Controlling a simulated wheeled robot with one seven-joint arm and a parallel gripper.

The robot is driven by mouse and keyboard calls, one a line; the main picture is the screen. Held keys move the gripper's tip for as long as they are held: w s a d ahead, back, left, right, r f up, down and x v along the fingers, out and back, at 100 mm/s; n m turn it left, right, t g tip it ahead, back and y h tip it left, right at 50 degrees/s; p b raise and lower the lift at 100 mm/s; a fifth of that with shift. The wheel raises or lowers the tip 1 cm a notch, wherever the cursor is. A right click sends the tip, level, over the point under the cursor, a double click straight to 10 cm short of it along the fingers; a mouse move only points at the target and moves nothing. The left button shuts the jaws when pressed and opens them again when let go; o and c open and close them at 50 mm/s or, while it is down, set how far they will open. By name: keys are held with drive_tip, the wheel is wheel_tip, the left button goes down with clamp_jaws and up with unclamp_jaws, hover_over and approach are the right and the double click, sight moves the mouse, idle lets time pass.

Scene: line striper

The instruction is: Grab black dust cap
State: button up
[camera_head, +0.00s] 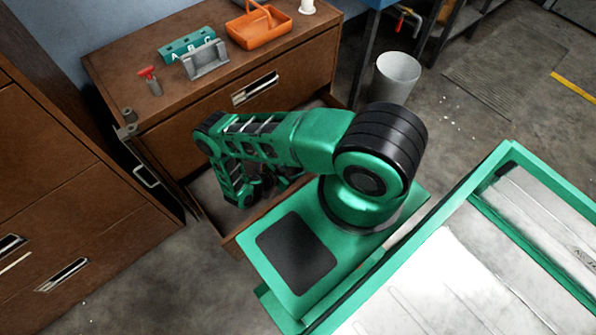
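I cannot make out a black dust cap for certain in the head view. My green and black arm reaches left from its mount, and its end points down into an open drawer (207,197) of the brown cabinet. My gripper (268,190) is a dark shape low at the drawer, largely hidden by my own arm links. I cannot tell whether it is open or shut, or whether it holds anything. Much of the drawer's inside is hidden behind my arm.
On the cabinet top (120,75) are an orange tray (262,30), a teal block marked A B C (187,46), a grey holder (205,60) and a red-handled item (150,80). Small grey fittings (128,116) sit at its left edge. A grey bin (394,78) stands right.

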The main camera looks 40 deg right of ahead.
drive_tip(key=c, duration=1.1)
drive_tip(key=shift+r, duration=0.1)
